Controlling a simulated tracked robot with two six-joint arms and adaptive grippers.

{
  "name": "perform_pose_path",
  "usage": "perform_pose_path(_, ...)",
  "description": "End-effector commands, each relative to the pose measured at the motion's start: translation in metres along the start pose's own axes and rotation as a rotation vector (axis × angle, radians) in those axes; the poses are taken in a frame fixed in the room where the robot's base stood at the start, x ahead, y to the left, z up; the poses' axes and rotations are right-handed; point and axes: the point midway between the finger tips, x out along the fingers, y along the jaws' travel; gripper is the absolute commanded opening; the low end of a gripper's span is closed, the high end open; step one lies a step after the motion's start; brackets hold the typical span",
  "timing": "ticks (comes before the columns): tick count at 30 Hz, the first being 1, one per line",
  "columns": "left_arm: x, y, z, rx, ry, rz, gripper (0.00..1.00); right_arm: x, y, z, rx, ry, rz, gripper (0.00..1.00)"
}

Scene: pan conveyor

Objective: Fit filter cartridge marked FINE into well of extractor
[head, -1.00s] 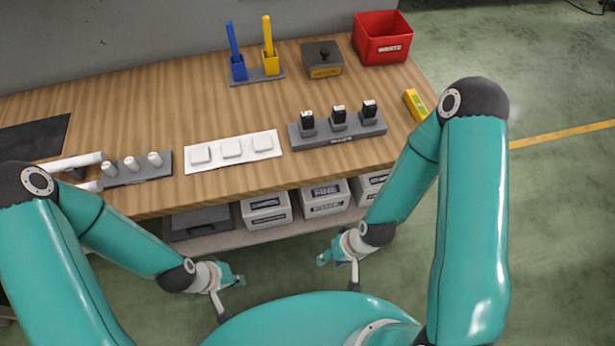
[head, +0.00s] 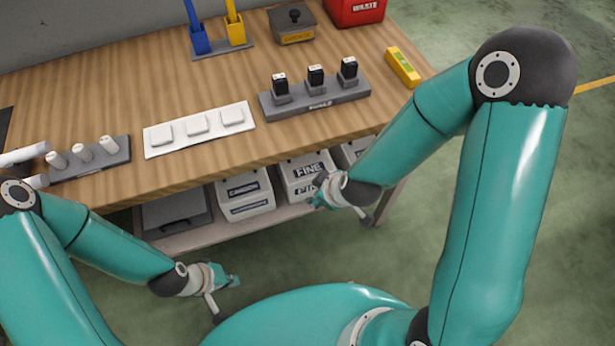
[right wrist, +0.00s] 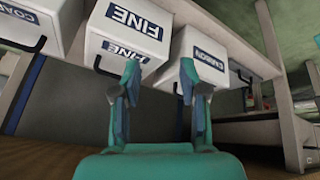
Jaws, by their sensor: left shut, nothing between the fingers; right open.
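A pale bin marked FINE (head: 303,168) stands on the shelf under the bench. The right wrist view shows its label upside down and a dark handle on its front (right wrist: 125,32). No cartridge is visible in it. My right gripper (head: 314,198) is just in front of this bin. In the right wrist view its open, empty fingers (right wrist: 160,85) point at the bin's front, near the handle; contact cannot be told. My left gripper (head: 236,281) is shut and empty, low in front of the bench. I cannot identify the extractor or its well with certainty.
A CARBON bin (head: 244,190) and another bin (head: 356,150) flank the FINE bin. On the bench are a white plate of pads (head: 200,128), a grey rack with dark-topped items (head: 316,98), a knobbed grey box (head: 293,22) and white cylinders (head: 82,153).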

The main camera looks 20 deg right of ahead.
Motion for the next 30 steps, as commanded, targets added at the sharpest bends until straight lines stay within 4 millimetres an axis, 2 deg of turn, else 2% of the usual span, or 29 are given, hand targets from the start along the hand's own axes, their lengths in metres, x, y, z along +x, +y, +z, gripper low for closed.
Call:
perform_pose_path(1, 0.028, -0.010, 0.000, 0.000, 0.000, 0.000, 0.00, 0.009, 0.006, -0.004, -0.104, 0.037, 0.049, 0.43)
perform_pose_path(6, 0.069, -0.025, -0.001, 0.000, 0.000, 0.000, 0.00, -0.005, 0.025, -0.025, -0.467, 0.097, 0.205, 0.43)
perform_pose_path(9, 0.087, -0.031, -0.001, 0.000, 0.000, 0.000, 0.00, -0.016, 0.032, -0.031, -0.635, 0.106, 0.281, 0.43)
perform_pose_path(13, 0.101, -0.037, -0.001, 0.000, 0.000, 0.000, 0.00, -0.028, 0.035, -0.035, -0.785, 0.105, 0.347, 0.43)
perform_pose_path(17, 0.106, -0.038, -0.001, 0.000, 0.001, 0.000, 0.00, -0.035, 0.037, -0.037, -0.866, 0.098, 0.381, 0.43)
perform_pose_path(20, 0.103, -0.037, -0.001, 0.000, 0.001, 0.000, 0.00, -0.038, 0.039, -0.038, -0.893, 0.089, 0.390, 0.43)
perform_pose_path(30, 0.067, -0.024, -0.001, 0.000, 0.001, 0.000, 0.00, -0.021, 0.048, -0.044, -0.900, 0.074, 0.390, 0.43)
